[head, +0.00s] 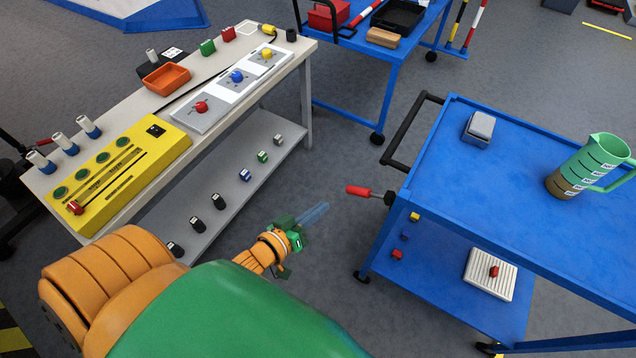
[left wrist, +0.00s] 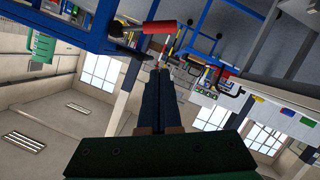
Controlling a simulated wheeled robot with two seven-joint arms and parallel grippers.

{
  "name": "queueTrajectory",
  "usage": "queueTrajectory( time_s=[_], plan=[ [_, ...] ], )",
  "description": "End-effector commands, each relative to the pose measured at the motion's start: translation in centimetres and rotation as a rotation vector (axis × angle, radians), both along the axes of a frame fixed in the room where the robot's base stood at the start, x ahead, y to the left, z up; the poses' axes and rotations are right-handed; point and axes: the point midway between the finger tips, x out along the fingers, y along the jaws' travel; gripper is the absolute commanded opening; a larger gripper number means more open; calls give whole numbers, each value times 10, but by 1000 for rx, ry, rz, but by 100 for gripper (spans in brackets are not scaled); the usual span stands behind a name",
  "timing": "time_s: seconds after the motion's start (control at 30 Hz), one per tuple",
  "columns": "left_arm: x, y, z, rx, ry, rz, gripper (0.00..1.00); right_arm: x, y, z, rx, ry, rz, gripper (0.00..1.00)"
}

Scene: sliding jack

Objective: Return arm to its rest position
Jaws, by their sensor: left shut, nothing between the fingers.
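My left gripper (head: 314,214) is in the gap between the beige workbench and the blue cart in the head view. Its fingers are together with nothing between them. In the left wrist view the dark closed fingers (left wrist: 160,82) point up the middle of the picture. My orange and green arm fills the bottom left of the head view. A red handle (head: 358,190) sticks out from the left side of the blue cart (head: 470,160), just right of the fingertips and apart from them. The red handle also shows in the left wrist view (left wrist: 160,27). My right gripper is not in view.
The beige workbench (head: 225,60) on the left carries a yellow slider panel (head: 120,175), dial panels and an orange tray (head: 166,79). Its lower shelf holds several small blocks. The cart carries a green jug (head: 592,162) and a grey block (head: 479,128). Grey floor lies between them.

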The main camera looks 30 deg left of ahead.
Motion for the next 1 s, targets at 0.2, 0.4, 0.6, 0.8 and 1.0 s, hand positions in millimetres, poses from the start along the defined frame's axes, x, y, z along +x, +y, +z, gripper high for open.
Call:
queueTrajectory(
  time_s=[0.2, 0.4, 0.6, 0.8, 1.0],
  plan=[
    [-1, 1, -5, 7, 11, 2, 0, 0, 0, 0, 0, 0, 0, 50],
    [-60, 16, -129, 244, 367, -18, 0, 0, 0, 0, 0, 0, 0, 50],
    [-197, 15, -241, 501, 854, -246, 0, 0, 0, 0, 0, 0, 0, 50],
    [-271, 10, -264, 582, 1059, -419, 0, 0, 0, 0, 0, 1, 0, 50],
    [-273, 10, -265, 585, 1065, -427, 0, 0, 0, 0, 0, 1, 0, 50]
  ],
)
